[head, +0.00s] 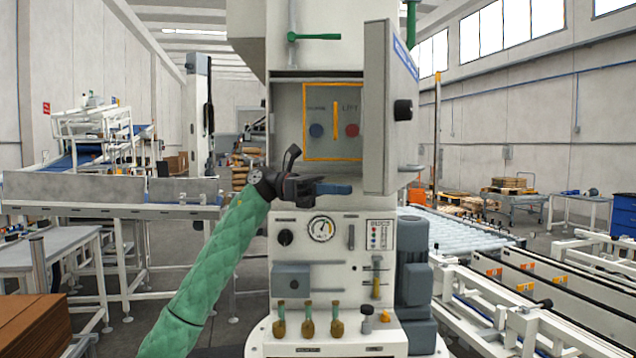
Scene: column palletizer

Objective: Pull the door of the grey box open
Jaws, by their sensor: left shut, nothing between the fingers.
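The grey box (288,120) is on the front of the machine column, and its door (377,130) stands swung open to the right, seen at a steep angle. A black knob (403,110) sticks out from the door's outer face. Inside the box are a yellow-framed panel, a blue button (316,130), a red button (352,130) and a yellow upright bar (336,120). My left gripper (338,189) is shut and empty just below the box opening, left of the door's lower edge and apart from the knob. My right gripper is not in view.
Below the box are a round gauge (321,229), knobs and several small brass-coloured valves on the machine front. A grey motor (412,270) stands at its right. A green-handled lever (318,37) is above. A roller conveyor (470,232) runs at the right.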

